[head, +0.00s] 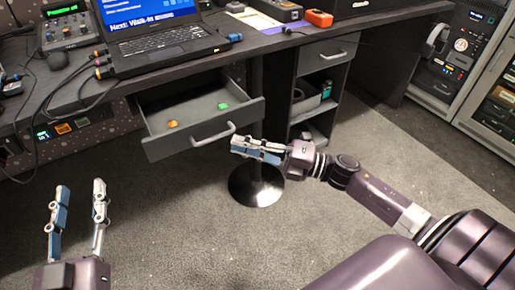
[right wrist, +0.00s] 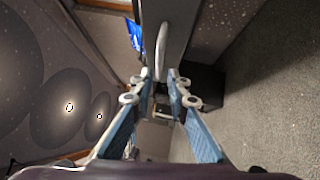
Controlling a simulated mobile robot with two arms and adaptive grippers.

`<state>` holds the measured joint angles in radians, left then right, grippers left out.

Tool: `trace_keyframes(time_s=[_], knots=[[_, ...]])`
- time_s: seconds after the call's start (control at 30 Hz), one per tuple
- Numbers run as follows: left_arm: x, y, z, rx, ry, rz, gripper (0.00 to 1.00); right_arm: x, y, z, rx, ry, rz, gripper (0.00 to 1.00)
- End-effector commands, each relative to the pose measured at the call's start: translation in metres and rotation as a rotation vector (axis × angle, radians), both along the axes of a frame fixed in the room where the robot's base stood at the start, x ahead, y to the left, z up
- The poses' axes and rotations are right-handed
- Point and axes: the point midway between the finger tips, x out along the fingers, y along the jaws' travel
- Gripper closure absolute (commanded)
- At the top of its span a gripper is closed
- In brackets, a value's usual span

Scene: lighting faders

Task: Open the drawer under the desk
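The grey drawer (head: 178,143) under the desk (head: 100,85) is pulled out. An orange item (head: 172,124) and a green item (head: 223,106) lie inside it. Its curved handle (head: 213,136) is on the front panel; a pale bar that looks like this handle (right wrist: 161,45) shows in the right wrist view. My right gripper (head: 236,147) is just right of and below the handle. In the right wrist view its fingers (right wrist: 160,74) are apart with a narrow gap, holding nothing. My left gripper (head: 80,187) is open and empty at the lower left, away from the drawer.
A laptop (head: 165,35) and cables are on the desk. A round black pedestal base (head: 256,184) stands below my right gripper. A second, closed drawer (head: 327,54) tops shelves to the right.

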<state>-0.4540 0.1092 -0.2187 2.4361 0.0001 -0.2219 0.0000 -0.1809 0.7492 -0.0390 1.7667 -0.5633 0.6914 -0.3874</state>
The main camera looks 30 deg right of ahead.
Motion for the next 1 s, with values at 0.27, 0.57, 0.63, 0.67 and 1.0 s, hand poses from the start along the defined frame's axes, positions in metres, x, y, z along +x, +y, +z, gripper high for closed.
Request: trace_keyframes(time_s=[0.27,0.57,0.63,0.67,1.0], knots=[[0.000,0.000,0.000,0.000,0.000,0.000,0.60,-0.026,-0.029,-0.006,0.001,0.002,-0.001,0.85],[0.000,0.000,0.000,0.000,0.000,0.000,0.60,-0.030,-0.033,-0.006,0.001,-0.001,0.000,0.85],[0.000,0.000,0.000,0.000,0.000,0.001,0.60,-0.030,-0.033,-0.006,0.001,-0.001,0.000,0.85],[0.000,0.000,0.000,0.000,0.000,0.001,0.60,-0.030,-0.033,-0.006,0.001,-0.001,0.000,0.85],[0.000,0.000,0.000,0.000,0.000,0.000,0.60,-0.029,-0.019,0.000,0.086,0.029,-0.025,0.85]])
